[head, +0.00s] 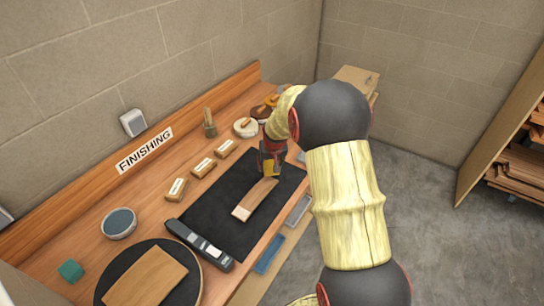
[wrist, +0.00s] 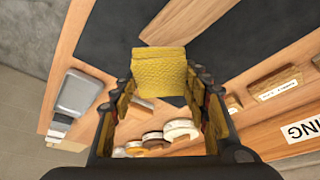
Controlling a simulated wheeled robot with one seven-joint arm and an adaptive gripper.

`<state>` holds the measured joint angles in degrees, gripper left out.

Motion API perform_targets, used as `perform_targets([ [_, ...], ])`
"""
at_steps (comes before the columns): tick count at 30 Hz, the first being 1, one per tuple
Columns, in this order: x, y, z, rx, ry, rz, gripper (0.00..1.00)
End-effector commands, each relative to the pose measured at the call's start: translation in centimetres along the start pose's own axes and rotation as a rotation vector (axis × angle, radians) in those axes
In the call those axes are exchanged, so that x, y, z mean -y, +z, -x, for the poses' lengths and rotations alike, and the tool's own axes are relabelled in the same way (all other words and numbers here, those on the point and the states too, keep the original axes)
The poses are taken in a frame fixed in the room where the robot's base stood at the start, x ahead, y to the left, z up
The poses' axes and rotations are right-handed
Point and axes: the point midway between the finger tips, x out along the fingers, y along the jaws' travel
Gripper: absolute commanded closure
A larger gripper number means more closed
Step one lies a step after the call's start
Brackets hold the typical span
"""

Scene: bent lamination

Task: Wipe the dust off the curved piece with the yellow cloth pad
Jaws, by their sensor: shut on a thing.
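The curved piece (head: 258,197) is a narrow wooden strip lying on the black mat (head: 220,205) in the head view. Its near end has a pale patch; I cannot tell dust from bare wood at this size. My gripper (head: 270,163) is over the far end of the strip, shut on the yellow cloth pad (wrist: 160,62). The pad shows as a small yellow patch in the head view (head: 270,168). I cannot tell whether the pad touches the strip. In the wrist view the pad hides most of what lies behind it.
Labelled wooden blocks (head: 202,168) line the mat's wall side. A black and grey tool (head: 199,245) lies at its near edge. A round black disc (head: 110,273) carries a wooden board (head: 146,277). A round tin (head: 119,223) and a brush (head: 209,124) stand near the wall.

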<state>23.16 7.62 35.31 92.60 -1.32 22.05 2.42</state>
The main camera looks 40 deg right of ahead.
Motion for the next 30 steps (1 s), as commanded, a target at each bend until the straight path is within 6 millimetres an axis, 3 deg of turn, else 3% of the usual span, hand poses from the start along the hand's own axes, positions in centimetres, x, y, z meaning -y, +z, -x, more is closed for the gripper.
perform_targets([
  [10, 0.4, -1.6, 2.7, -0.001, -0.001, 0.004, 0.74],
  [30, 0.1, -1.7, 2.8, -0.001, 0.0, -0.001, 0.74],
])
